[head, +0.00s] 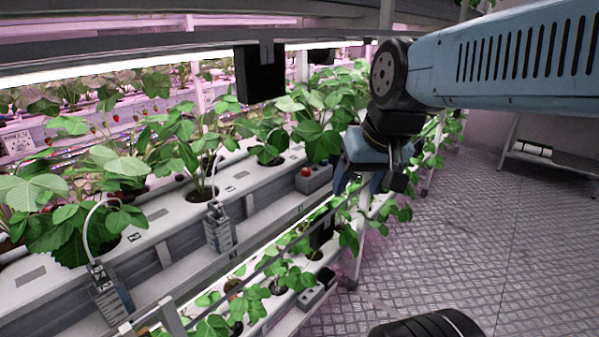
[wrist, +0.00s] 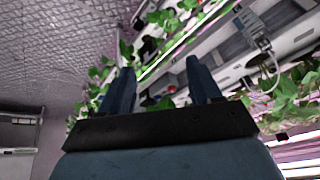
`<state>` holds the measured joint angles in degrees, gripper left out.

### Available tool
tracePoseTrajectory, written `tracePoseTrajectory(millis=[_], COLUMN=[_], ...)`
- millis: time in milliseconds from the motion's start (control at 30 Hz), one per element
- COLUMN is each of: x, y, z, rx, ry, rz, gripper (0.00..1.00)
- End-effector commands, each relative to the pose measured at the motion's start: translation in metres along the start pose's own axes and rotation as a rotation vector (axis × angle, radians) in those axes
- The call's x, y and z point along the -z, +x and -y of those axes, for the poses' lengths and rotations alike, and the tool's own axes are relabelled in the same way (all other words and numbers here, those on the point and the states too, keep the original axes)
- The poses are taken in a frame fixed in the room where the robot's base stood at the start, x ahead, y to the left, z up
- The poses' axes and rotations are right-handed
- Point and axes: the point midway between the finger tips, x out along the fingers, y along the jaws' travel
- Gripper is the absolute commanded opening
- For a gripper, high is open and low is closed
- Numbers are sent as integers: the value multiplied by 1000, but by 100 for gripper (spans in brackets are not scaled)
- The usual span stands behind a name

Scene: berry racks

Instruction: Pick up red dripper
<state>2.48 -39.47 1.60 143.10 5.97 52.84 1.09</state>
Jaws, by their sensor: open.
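I cannot make out a plainly red dripper in either view. Two grey drippers with white tubes stand along the white upper trough, the nearer dripper (head: 108,290) at lower left and the farther dripper (head: 218,226) at centre. A grey box with a red knob (head: 305,172) sits on the trough farther along; I cannot tell whether it is a dripper. My gripper (head: 358,184) is open and empty, right of that box and beside the rack. In the wrist view my gripper (wrist: 160,70) shows two spread fingers with nothing between them but background.
The white trough (head: 150,235) carries several leafy plants, with a lower plant row (head: 270,285) beneath. A black box (head: 260,73) hangs under the upper rail. Leaves crowd around my gripper. The patterned metal floor (head: 450,235) at right is mostly open, with a shelf (head: 545,158) behind.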

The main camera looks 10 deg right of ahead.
Motion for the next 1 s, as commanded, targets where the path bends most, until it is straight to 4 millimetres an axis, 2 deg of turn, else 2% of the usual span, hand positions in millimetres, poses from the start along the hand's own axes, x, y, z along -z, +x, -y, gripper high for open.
tracePoseTrajectory(millis=[100,367,600,800,1000], x=[2,13,39,72,112], y=[24,70,107,136,165], z=[12,41,58,58,41], rx=[69,262,455,629,818], ry=[128,473,821,1127,1443], rz=[106,336,511,625,704], gripper=[63,63,63,63,63])
